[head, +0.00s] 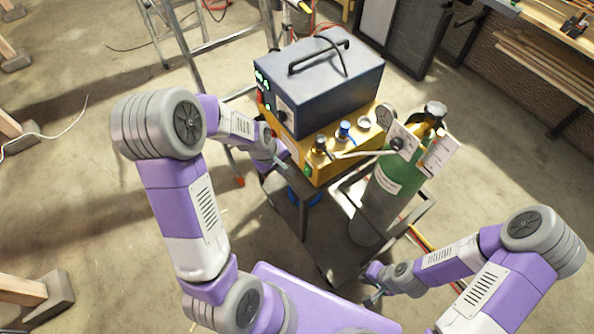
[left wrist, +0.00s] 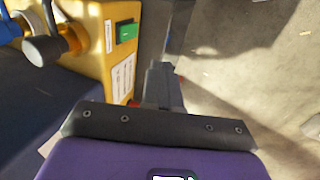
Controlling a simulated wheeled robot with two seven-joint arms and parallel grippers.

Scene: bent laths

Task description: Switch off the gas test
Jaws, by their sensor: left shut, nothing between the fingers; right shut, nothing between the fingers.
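In the left wrist view the green switch (left wrist: 127,32) sits beside white labels. My left gripper (left wrist: 158,75) is shut and empty, beside the box's edge and apart from the switch. My right gripper (head: 374,297) is shut and empty, low in front of the cylinder cart.
A dark blue unit (head: 330,85) with a handle sits on the yellow box. A green and grey gas cylinder (head: 385,190) with gauges and tags stands to the right, joined to the box by a hose. A stepladder (head: 190,45) stands behind at left. The floor at left is mostly clear.

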